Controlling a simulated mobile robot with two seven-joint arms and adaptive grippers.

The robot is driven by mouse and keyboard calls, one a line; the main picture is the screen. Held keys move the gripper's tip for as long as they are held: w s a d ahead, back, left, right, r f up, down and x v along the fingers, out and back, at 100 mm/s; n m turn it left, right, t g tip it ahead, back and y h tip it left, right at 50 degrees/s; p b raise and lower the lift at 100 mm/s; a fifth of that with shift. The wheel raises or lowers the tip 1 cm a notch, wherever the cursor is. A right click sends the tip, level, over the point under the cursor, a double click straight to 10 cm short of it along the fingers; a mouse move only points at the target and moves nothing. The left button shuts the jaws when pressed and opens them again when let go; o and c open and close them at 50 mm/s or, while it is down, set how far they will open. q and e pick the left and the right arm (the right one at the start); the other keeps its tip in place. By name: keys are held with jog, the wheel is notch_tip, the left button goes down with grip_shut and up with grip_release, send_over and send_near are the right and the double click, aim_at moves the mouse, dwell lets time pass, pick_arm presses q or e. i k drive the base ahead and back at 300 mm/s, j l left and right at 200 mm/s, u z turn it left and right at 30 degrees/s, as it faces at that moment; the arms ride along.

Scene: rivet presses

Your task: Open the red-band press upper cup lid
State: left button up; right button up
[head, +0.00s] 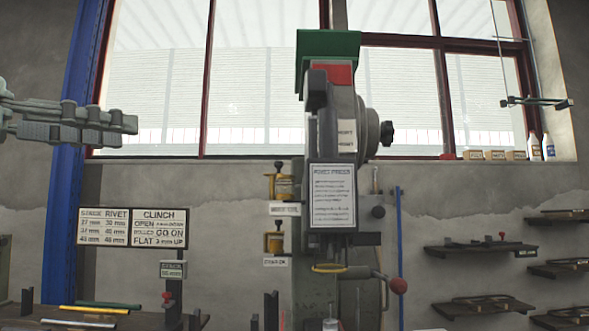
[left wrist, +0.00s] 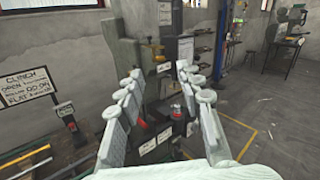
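The red-band press (head: 330,200) stands in the middle of the head view, with a green top and a red band (head: 331,73) just below it. On its left side is the yellow upper cup (head: 284,187), with a dark lid and knob (head: 279,167) on top; the lid looks shut. A similar yellow lower cup (head: 274,242) sits below. My left gripper (head: 130,123) is at the far left, higher than the cups and well apart from them. The left wrist view shows its two fingers spread and empty (left wrist: 160,84), with the press beyond. My right gripper is not in view.
A clinch sign (head: 134,228) stands low at the left, above a bench with coloured rods (head: 95,310). A blue post (head: 72,150) rises behind my left arm. A red-knobbed lever (head: 398,286) sticks out right of the press. Wall shelves (head: 480,248) are further right.

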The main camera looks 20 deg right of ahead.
aim_at(279, 164)
jog(key=i+l, duration=0.15)
jog(key=l, duration=0.15)
jog(key=i+l, duration=0.15)
jog(key=l, duration=0.2)
jog(key=i+l, duration=0.1)
jog(key=l, duration=0.2)
jog(key=i+l, duration=0.15)
jog(key=l, duration=0.15)
